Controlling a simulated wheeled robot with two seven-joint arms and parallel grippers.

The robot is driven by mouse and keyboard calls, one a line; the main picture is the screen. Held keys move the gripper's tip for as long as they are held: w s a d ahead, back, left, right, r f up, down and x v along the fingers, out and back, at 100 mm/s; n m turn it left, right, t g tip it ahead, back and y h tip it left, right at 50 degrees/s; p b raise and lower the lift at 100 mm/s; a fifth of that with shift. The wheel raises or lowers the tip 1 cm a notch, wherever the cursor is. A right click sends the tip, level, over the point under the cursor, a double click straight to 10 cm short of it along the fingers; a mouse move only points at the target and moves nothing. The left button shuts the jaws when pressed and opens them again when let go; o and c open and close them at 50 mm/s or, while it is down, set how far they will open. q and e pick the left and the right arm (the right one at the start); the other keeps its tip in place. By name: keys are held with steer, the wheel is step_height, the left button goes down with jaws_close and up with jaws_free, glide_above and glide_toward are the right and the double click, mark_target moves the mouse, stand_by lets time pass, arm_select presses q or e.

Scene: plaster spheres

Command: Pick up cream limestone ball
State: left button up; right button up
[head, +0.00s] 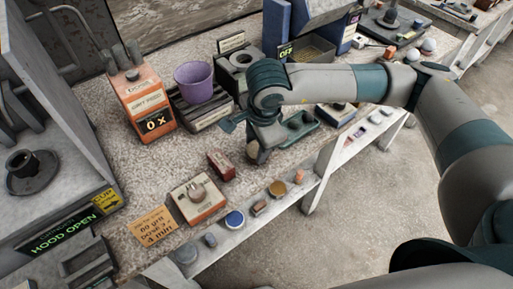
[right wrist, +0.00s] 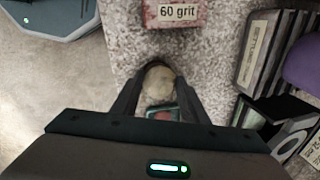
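The cream limestone ball (right wrist: 160,81) shows in the right wrist view between the two fingertips of my right gripper (right wrist: 160,86). The fingers lie against it on both sides, so the gripper looks shut on it. In the head view my right gripper (head: 256,146) points down over the speckled bench near its front edge, and the ball is mostly hidden by the fingers. I cannot tell whether the ball touches the bench. My left gripper is not in view.
A red 60 grit block (head: 221,165) lies just left of the gripper, and a teal tray (head: 300,127) lies to its right. A purple cup (head: 194,81), an orange box (head: 143,100) and a switch box (head: 197,198) stand nearby. A lower ledge in front holds several small items.

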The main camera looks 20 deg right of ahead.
mark_target(254, 142)
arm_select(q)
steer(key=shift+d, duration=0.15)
arm_select(e)
steer(key=shift+c, duration=0.9)
steer(key=shift+r, duration=0.1)
